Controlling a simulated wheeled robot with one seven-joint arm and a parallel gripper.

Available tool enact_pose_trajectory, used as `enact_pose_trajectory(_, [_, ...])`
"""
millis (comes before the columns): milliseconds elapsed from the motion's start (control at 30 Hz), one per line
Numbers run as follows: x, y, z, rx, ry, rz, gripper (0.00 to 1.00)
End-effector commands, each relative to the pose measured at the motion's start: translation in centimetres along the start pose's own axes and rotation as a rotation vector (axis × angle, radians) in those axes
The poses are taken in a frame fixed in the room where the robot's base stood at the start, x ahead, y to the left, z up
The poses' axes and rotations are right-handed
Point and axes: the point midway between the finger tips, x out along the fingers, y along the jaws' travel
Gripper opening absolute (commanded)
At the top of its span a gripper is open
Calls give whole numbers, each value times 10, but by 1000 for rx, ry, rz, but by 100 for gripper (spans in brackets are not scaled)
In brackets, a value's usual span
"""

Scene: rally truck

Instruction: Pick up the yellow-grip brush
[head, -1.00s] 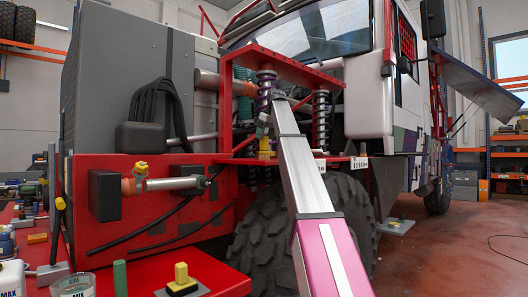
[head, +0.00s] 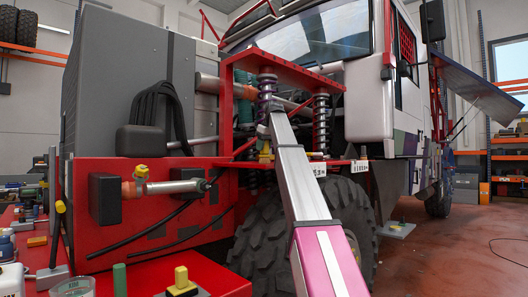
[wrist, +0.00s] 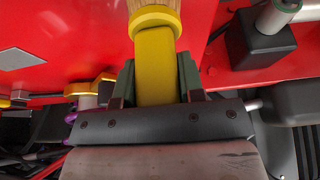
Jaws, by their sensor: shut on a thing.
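The yellow-grip brush (wrist: 155,68) stands in the middle of the wrist view, with a yellow collar and a wooden part at the top edge. My gripper (wrist: 157,80) is shut on its yellow grip, one dark finger on each side. The brush's lower end is hidden behind the gripper body. In the head view my arm reaches up to the truck's front wheel area, and its end is mostly hidden there. A small yellow piece (head: 265,155) shows beside the arm's end; I cannot tell whether it is the brush.
The truck's red bumper (head: 150,225), coil springs (head: 320,120) and tyre (head: 262,245) crowd around my arm. A red surface at the lower left carries a yellow-topped block (head: 181,278) and a green cylinder (head: 119,280). Open floor lies at the right.

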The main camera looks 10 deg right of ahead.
Motion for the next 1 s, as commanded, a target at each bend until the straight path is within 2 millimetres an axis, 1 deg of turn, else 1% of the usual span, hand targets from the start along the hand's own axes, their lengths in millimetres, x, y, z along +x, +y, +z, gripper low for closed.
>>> enact_pose_trajectory(167, [-8, 0, -4, 0, 1, 1, 12])
enact_pose_trajectory(267, [-18, 1, -8, -1, 2, 1, 12])
enact_pose_trajectory(400, [-38, 1, -18, -1, 1, 0, 12])
enact_pose_trajectory(467, [-42, -9, -24, -3, 1, -1, 12])
enact_pose_trajectory(700, [-61, -55, -59, -3, 1, -1, 12])
enact_pose_trajectory(800, [-68, -72, -72, -2, 1, 0, 12])
enact_pose_trajectory(1000, [-77, -93, -88, -1, 0, 0, 12])
